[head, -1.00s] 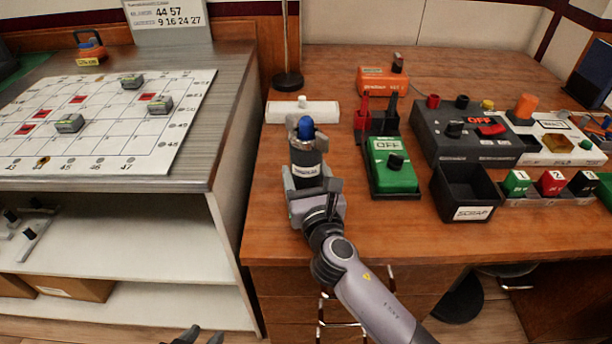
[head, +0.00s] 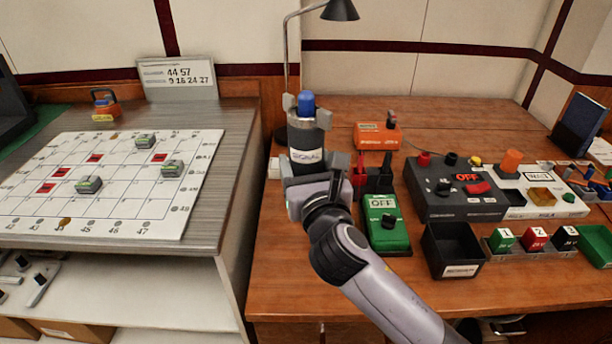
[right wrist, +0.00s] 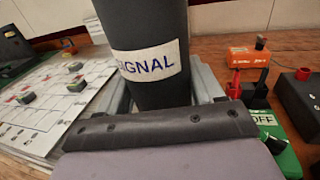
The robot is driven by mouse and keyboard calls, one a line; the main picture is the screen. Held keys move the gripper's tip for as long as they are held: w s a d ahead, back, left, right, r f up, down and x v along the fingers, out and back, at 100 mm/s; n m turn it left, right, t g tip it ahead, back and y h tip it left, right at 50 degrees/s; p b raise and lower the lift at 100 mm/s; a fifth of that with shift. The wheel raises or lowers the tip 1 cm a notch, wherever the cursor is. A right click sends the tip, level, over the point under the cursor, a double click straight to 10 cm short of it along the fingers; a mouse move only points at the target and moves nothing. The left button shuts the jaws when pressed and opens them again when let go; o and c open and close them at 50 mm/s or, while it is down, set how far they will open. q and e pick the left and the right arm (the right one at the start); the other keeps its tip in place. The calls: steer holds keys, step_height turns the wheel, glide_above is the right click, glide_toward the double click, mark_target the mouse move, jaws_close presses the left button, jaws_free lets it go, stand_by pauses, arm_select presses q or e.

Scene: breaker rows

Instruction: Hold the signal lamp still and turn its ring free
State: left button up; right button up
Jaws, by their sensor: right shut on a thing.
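The signal lamp (head: 307,138) is a dark upright cylinder with a blue cap (head: 306,103) and a white label reading SIGNAL. My right gripper (head: 306,118) is shut on the lamp, with grey finger parts on both sides of it. The lamp appears held above the bench. In the right wrist view the lamp's dark body (right wrist: 150,28) and label stand close in front of the gripper, and its top is cut off. I cannot make out the ring as a separate part. My left gripper is not in view.
The wooden bench (head: 300,285) holds a green OFF box (head: 385,232), an orange box (head: 378,138), a grey OFF panel (head: 455,202) and a black bin (head: 452,252). A lamp stand (head: 286,60) rises behind. The grid board (head: 110,205) lies on the left counter.

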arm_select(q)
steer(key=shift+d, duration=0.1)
arm_select(e)
steer(key=shift+r, duration=0.15)
steer(key=shift+f+b, duration=1.85)
steer(key=shift+f, duration=1.15)
arm_select(q)
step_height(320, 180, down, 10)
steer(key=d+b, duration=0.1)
steer(key=b, duration=0.8)
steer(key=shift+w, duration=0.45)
arm_select(e)
steer(key=shift+f, duration=6.65)
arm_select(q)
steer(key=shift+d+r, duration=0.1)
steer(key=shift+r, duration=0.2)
arm_select(e)
steer(key=shift+f, duration=0.1)
steer(key=shift+f, duration=0.1)
steer(key=shift+f, duration=0.1)
